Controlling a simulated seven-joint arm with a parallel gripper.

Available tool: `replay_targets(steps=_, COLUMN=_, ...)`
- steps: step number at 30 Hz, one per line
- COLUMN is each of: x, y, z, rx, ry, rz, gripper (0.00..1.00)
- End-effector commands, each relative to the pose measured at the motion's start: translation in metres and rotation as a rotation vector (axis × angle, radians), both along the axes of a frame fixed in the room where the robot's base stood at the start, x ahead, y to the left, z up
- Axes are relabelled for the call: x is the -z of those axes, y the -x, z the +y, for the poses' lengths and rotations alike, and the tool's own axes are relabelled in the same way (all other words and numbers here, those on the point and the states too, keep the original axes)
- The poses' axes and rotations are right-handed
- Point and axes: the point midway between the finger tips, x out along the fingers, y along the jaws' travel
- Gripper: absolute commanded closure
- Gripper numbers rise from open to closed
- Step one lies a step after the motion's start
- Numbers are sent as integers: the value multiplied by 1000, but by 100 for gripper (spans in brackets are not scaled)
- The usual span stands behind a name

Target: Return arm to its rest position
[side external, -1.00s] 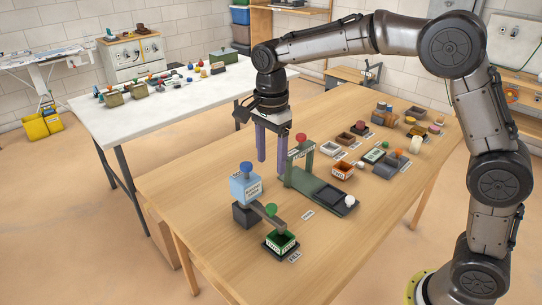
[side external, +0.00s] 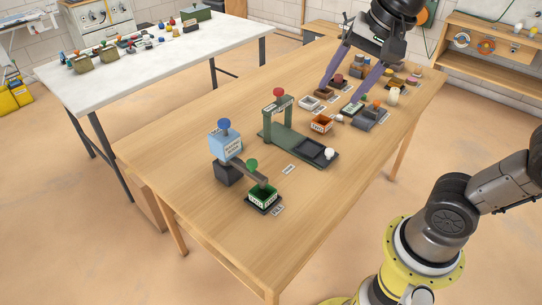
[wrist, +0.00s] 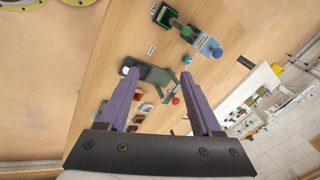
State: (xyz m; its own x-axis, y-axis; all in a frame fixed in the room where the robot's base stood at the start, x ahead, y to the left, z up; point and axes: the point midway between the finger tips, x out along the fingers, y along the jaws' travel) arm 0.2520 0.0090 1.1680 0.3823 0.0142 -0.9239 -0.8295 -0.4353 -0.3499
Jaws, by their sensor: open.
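My gripper (side external: 349,88) is open, with its two purple fingers spread apart and nothing visible between them. In the side view it is at the upper right, above the far part of the wooden table (side external: 205,185). In the wrist view the fingers (wrist: 160,103) point toward the table, with clear space between them. My wrist and part of my arm leave the top of the side view; my base stands at the lower right. How high the fingertips are above the small items behind them is hard to tell.
A blue box device (side external: 226,146) and a green stand with a red knob (side external: 290,140) stand on the table. Small trays, an orange bin (side external: 322,123) and a white jar (side external: 394,96) crowd the far end. A white table (side external: 150,70) stands behind.

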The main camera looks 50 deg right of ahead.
Motion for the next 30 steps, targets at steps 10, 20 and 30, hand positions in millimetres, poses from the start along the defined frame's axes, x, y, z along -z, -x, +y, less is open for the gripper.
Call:
replay_targets(steps=10, x=62, y=87, z=-9, rx=-673, ry=334, rz=-101, gripper=34)
replay_targets(steps=20, x=77, y=88, z=-9, rx=-1000, ry=488, rz=-98, gripper=34)
replay_targets(steps=30, x=76, y=87, z=-9, rx=-1009, ry=492, rz=-97, gripper=34)
